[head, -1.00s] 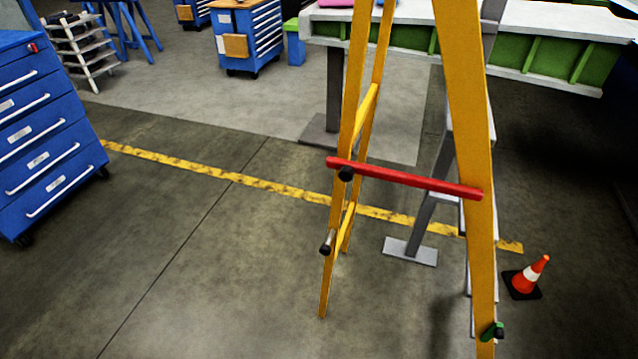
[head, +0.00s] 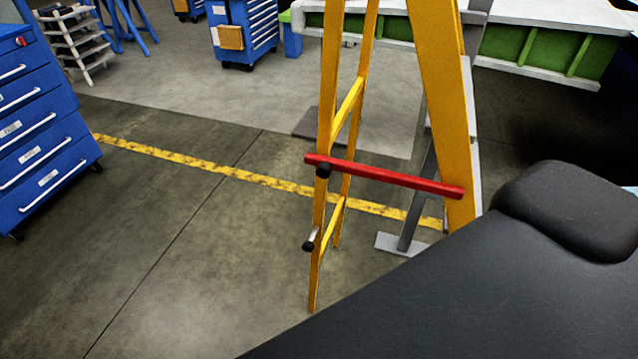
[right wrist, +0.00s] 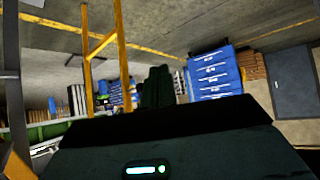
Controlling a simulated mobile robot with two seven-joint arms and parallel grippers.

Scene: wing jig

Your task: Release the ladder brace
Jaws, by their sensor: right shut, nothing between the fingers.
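The ladder brace (head: 385,177) is a red bar lying across the yellow stepladder (head: 445,105), from its left leg to its wide right rail, sloping slightly down to the right. A black knob (head: 322,171) sits just under the bar's left end. My right arm covers the lower right of the head view and hides the ladder's lower right part. My right gripper (right wrist: 157,87) shows as dark, closed fingers in the right wrist view, with nothing held. Yellow ladder rails stand left of it there; the brace is not visible in that view. My left gripper is out of view.
A second black-tipped peg (head: 309,243) is lower on the left leg. A blue drawer cabinet (head: 40,130) stands at the left. A bench with green panels (head: 540,52) is behind the ladder. The floor left of the ladder is clear.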

